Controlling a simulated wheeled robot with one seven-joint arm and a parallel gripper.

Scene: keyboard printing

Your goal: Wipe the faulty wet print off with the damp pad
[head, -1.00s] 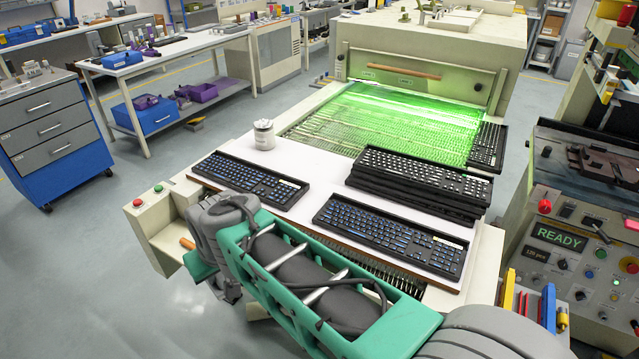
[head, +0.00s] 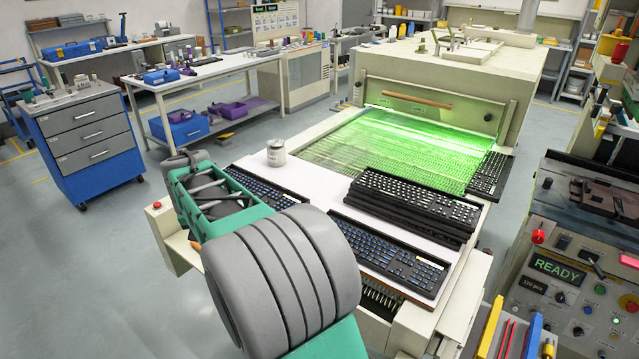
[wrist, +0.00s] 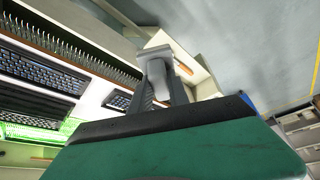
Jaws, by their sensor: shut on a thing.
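My gripper (wrist: 163,88) shows in the wrist view, its fingers shut on a small pale grey block (wrist: 160,55), which looks like the pad. One keyboard with bluish key prints (head: 268,188) lies at the left of the white worktop, partly behind my arm. In the wrist view the keyboards are off to the left, apart from the held block. I cannot tell which print is faulty.
A stack of black keyboards (head: 415,203) stands on the worktop (head: 322,183) behind the front keyboard. A white tin (head: 276,153) stands at the worktop's back left. The green-lit conveyor (head: 400,140) runs into the dryer. A control panel (head: 570,285) stands at the right.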

